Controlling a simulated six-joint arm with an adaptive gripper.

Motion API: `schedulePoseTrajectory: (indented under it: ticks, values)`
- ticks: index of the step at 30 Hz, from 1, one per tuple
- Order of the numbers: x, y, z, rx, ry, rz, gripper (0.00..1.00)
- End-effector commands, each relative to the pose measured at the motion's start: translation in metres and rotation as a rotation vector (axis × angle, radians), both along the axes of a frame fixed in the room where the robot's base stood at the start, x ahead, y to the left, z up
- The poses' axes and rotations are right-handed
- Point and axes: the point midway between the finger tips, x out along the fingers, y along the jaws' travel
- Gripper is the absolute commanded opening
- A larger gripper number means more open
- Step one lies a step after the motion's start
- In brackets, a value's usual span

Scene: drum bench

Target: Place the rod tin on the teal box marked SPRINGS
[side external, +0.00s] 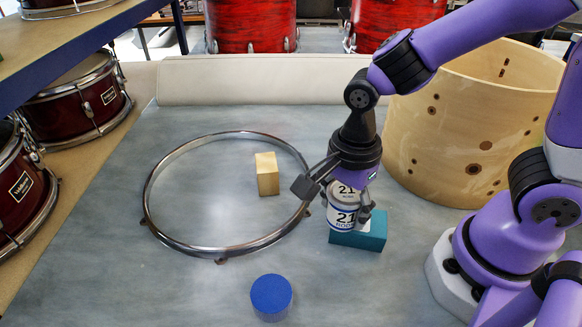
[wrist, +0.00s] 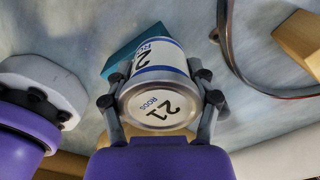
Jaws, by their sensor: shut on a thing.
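The rod tin (side external: 343,215) is a white and blue can marked 21 and RODS. My gripper (side external: 345,200) is shut on it from above, and the tin looks upright. In the wrist view the tin (wrist: 158,85) sits between both fingers of my gripper (wrist: 162,100). The teal box (side external: 373,236) lies on the bench under and behind the tin, which hides part of its top. It also shows in the wrist view (wrist: 140,47), partly covered by the tin. I cannot tell whether the tin touches the box. The SPRINGS marking is not readable.
A metal hoop (side external: 158,178) lies left of my gripper, with a wooden block (side external: 267,174) inside it. A blue cylinder (side external: 271,296) stands at the front. A bare wooden drum shell (side external: 470,125) stands at the right, behind the teal box. The bench front is mostly clear.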

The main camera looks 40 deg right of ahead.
Motion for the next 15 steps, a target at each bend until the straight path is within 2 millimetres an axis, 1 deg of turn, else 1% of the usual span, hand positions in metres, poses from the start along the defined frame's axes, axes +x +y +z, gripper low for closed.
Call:
schedulePoseTrajectory:
  ticks: [8, 9, 10, 11, 15]
  values:
    - [0.0003, 0.0004, -0.0011, 0.001, -0.002, 0.000, 0.11]
    - [0.0002, 0.0004, -0.0012, 0.001, -0.001, 0.000, 0.81]
    - [0.0002, 0.0004, -0.0011, 0.001, -0.002, 0.000, 0.96]
    - [0.0002, 0.0004, -0.0011, 0.001, -0.002, 0.000, 0.99]
    - [0.0002, 0.0004, -0.0010, 0.001, -0.001, 0.000, 0.99]
